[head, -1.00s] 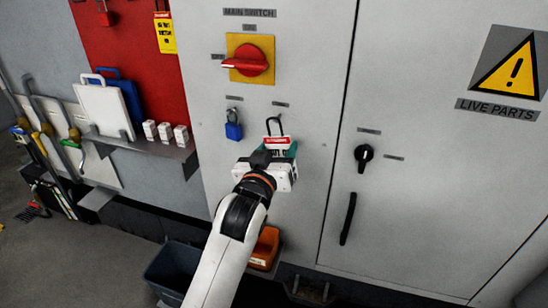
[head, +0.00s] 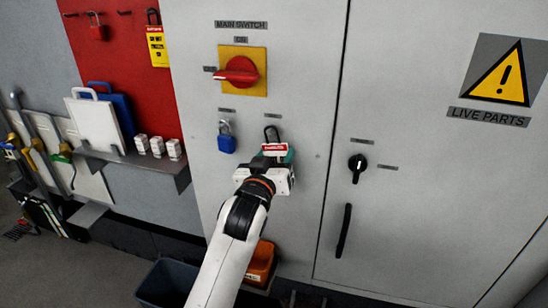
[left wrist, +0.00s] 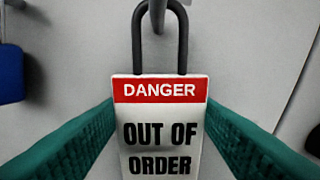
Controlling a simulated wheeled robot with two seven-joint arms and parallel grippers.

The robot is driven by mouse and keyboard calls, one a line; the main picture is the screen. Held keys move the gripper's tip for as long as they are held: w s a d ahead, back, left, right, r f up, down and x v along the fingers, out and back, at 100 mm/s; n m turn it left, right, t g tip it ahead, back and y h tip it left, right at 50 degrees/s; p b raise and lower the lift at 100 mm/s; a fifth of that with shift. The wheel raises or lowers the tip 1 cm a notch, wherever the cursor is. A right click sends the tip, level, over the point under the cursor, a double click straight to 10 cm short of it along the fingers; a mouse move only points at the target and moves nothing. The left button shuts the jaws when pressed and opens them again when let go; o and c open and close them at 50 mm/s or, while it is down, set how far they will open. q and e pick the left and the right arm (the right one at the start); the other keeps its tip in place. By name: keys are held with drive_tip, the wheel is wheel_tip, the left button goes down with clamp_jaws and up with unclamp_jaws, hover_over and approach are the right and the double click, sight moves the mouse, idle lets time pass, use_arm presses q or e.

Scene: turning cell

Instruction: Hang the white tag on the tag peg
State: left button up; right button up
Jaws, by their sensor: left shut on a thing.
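The white tag (left wrist: 160,135) has a red DANGER band, the words OUT OF ORDER and a black loop on top. It also shows in the head view (head: 274,149), upright in front of the cabinet. My left gripper (head: 276,157) is shut on the tag, with its green fingers at the tag's two sides. The tag peg (left wrist: 157,14) is a grey pin at the top of the left wrist view, overlapping the loop's upper part. I cannot tell whether the loop is around it or in front of it. My right gripper is not in view.
A blue padlock (head: 226,143) hangs just left of the tag. The red main switch (head: 238,71) is above. A black knob (head: 357,163) and a black handle (head: 343,231) are to the right. A shelf (head: 150,163) with white boxes stands at the left. An orange bin (head: 260,265) is below.

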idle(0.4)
use_arm(q)
drive_tip(key=o, duration=1.1)
drive_tip(key=shift+c, duration=0.2)
drive_tip(key=shift+s, duration=0.15)
